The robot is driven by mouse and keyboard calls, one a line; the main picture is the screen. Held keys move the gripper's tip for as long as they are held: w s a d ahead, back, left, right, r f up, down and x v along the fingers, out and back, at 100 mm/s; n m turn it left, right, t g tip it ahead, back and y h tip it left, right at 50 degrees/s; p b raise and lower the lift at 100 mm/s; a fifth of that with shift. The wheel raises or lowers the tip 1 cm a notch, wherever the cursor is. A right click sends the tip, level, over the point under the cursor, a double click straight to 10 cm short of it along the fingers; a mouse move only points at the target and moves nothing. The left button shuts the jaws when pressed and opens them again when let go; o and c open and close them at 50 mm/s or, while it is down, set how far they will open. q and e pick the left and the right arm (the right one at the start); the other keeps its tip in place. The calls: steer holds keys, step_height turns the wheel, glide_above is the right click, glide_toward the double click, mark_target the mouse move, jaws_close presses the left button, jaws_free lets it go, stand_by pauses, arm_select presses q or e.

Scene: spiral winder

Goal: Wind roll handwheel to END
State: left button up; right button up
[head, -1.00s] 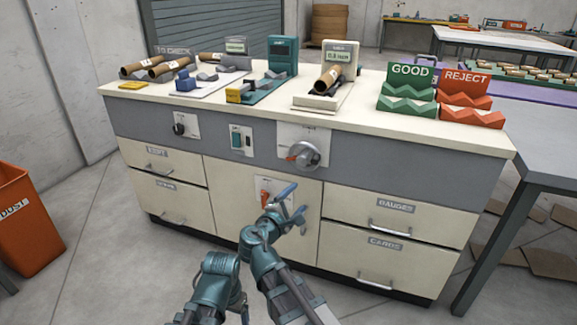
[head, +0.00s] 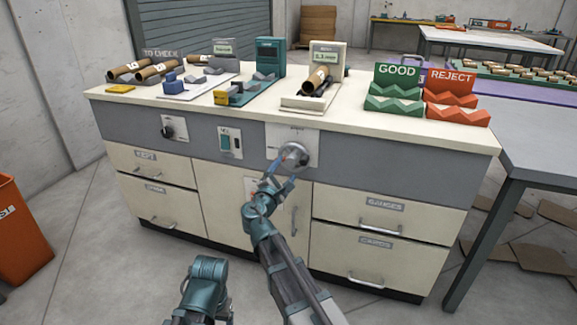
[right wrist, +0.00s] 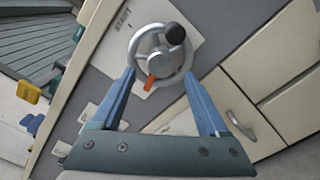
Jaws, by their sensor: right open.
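The round grey handwheel (head: 296,155) is on a white plate on the bench's front. The right wrist view shows the handwheel (right wrist: 142,47) with a black knob (right wrist: 175,33), an orange piece (right wrist: 151,80) at its rim and a START mark (right wrist: 122,18) on the plate. My right gripper (head: 278,181) is just below the wheel in the head view. Its two blue fingers (right wrist: 159,76) are open, tips at either side of the wheel's near edge, with nothing clearly gripped. Contact cannot be told. A cardboard roll (head: 316,79) sits in a stand above. My left gripper is not visible.
A dark knob (head: 167,132) and a switch plate (head: 231,141) are left of the wheel. Drawer handles (head: 378,228) stick out on the right. Green GOOD (head: 393,101) and orange REJECT (head: 455,107) racks stand on the bench top. An orange bin (head: 18,235) is at far left.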

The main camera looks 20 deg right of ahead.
mark_target(290, 163)
steer(key=shift+x, duration=1.95)
